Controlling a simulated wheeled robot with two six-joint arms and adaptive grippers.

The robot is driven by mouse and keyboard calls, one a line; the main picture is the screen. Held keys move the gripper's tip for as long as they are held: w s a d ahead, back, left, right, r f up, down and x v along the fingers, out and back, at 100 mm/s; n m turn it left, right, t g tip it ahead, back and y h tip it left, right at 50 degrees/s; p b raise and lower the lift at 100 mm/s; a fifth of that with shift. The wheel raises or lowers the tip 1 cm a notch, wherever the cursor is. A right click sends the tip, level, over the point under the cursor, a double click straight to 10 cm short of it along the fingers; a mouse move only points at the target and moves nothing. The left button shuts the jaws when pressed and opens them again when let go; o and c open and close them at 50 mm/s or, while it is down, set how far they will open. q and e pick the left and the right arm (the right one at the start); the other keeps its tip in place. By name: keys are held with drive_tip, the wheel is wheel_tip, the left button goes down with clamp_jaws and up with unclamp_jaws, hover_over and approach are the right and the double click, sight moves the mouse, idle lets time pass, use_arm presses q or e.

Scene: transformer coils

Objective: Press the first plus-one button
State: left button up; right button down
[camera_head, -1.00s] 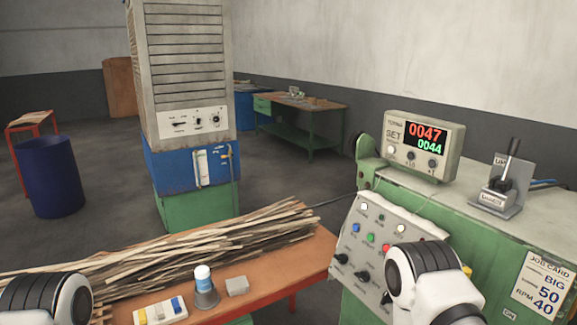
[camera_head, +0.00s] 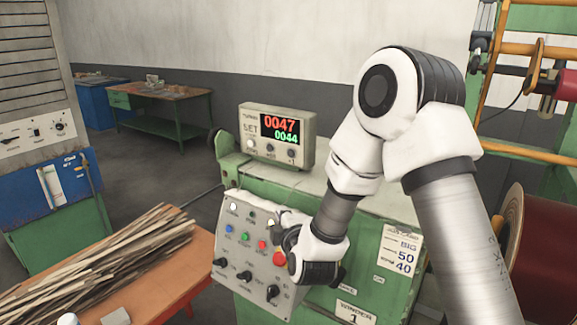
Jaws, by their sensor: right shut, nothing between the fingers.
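The grey sloped control panel (camera_head: 222,262) on the green machine carries several coloured buttons and black knobs. It has a white button (camera_head: 234,207), a blue button (camera_head: 229,229), a green button (camera_head: 245,237) and a red button (camera_head: 262,245). Their labels are too small to read, so I cannot tell which is plus-one. My left gripper is out of view.
A counter box (camera_head: 309,135) above the panel shows red 0047 and green 0044. A job card (camera_head: 399,250) hangs at right. Wooden strips lie on the orange table (camera_head: 165,290) at left. A dark red drum (camera_head: 545,255) stands at right.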

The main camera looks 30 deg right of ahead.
sight(286, 151)
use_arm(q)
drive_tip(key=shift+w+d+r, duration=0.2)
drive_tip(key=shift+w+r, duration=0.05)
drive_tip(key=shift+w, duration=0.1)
use_arm(e)
wheel_tip(286, 151, up, 8)
drive_tip(key=w+d+n+t+h, duration=0.1)
drive_tip(key=d, duration=0.1)
drive_tip(key=shift+d+f+h, duration=0.2)
drive_tip(key=shift+h, duration=0.2)
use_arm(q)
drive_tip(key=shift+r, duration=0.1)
use_arm(e)
drive_tip(key=shift+w, duration=0.15)
